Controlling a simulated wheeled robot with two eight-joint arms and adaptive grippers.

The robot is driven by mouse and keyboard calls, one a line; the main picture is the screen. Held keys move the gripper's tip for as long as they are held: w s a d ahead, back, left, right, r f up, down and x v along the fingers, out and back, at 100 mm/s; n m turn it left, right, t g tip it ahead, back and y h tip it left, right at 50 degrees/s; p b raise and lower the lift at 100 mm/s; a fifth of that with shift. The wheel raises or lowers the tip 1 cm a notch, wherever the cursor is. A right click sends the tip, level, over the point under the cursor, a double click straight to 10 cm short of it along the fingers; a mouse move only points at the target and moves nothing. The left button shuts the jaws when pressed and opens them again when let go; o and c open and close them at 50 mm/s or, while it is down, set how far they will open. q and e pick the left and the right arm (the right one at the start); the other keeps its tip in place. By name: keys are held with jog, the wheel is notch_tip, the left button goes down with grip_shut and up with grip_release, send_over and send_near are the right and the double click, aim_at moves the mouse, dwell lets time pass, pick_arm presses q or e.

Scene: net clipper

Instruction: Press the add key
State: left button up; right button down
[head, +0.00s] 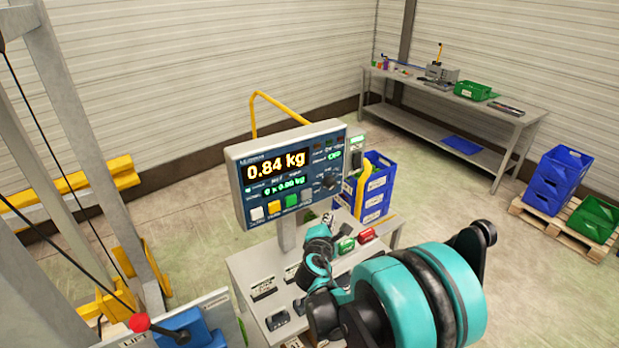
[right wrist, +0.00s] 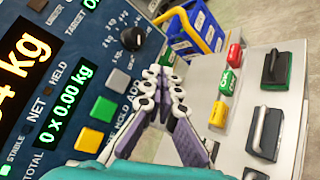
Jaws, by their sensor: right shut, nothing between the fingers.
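The scale's display panel (head: 243,158) reads 0.84 kg and 0 x 0.00 kg in the head view. Along its lower edge sit a white, an orange-yellow, a green and a grey key. The grey key (head: 306,195) is the one nearest the ADD lettering; it also shows in the right wrist view (right wrist: 118,82). My right gripper (head: 326,219) is shut and empty, just below and right of the panel. In the right wrist view its fingertips (right wrist: 160,74) are right of the grey key, apart from it in the picture. My left gripper is not in view.
Below the panel is a grey console with a green button (head: 346,245), a red button (head: 367,235) and black switches. A yellow hoop (head: 268,97) rises behind the panel. A lift frame with a red knob (head: 138,322) stands left. Blue crates (head: 378,185) stand behind.

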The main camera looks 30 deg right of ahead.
aim_at(306, 195)
jog(key=shift+s+a+r, duration=0.1)
jog(key=shift+s+r, duration=0.05)
jog(key=w, duration=0.9)
jog(key=shift+a, duration=0.3)
dwell(1.4)
jog(key=shift+w, duration=0.4)
